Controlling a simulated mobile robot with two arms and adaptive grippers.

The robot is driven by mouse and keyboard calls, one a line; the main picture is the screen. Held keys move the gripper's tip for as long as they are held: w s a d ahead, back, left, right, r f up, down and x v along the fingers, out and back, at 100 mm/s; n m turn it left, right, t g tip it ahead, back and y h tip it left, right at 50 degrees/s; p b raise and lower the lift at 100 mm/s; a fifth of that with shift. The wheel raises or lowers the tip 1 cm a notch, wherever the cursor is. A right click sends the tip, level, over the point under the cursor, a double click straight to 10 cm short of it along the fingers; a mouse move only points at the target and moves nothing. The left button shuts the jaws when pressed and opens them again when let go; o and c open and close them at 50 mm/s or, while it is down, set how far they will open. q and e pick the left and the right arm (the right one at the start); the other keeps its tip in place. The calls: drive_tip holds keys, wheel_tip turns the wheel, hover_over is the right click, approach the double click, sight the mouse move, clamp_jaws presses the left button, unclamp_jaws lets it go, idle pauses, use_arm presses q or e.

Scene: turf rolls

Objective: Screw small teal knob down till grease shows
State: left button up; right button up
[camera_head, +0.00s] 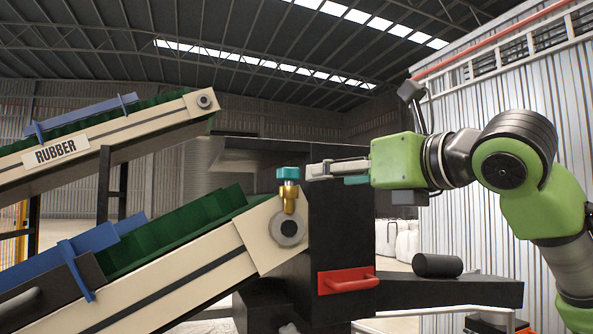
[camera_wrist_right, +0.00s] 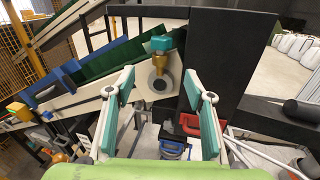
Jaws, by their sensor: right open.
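The small teal knob (camera_head: 288,173) sits upright on a brass fitting (camera_head: 288,195) above the round end of the lower conveyor's roller (camera_head: 288,229). I cannot make out any grease around it. My right gripper (camera_head: 309,171) comes in from the right at the knob's height, with its fingertips just right of the knob. In the right wrist view my right gripper (camera_wrist_right: 160,84) is open and empty, its teal pads apart. The knob (camera_wrist_right: 161,43) shows there beyond the fingertips, between the lines of the two fingers, not gripped. My left gripper is not in view.
The lower conveyor (camera_head: 170,275) with green belt slopes up to the fitting. An upper conveyor carries a RUBBER sign (camera_head: 62,150). A black post (camera_head: 340,225) with a red handle (camera_head: 348,281) stands close below my right gripper. A black roll (camera_head: 437,265) lies on a dark ledge.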

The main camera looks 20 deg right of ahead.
sight(295, 172)
drive_tip(key=shift+n, duration=0.3)
drive_tip(key=p+x, duration=0.2)
drive_tip(key=x, duration=0.2)
drive_tip(key=r+p+x, duration=0.1)
drive_tip(key=x, duration=0.2)
drive_tip(key=p+x, duration=0.2)
drive_tip(key=x, duration=0.2)
drive_tip(key=shift+w+a+r+p, duration=0.1)
drive_tip(key=shift+w+r+p, duration=0.2)
drive_tip(key=shift+w+r, duration=0.05)
drive_tip(key=shift+w+a+f, duration=0.15)
drive_tip(key=shift+w, duration=0.55)
drive_tip(key=c, duration=1.1)
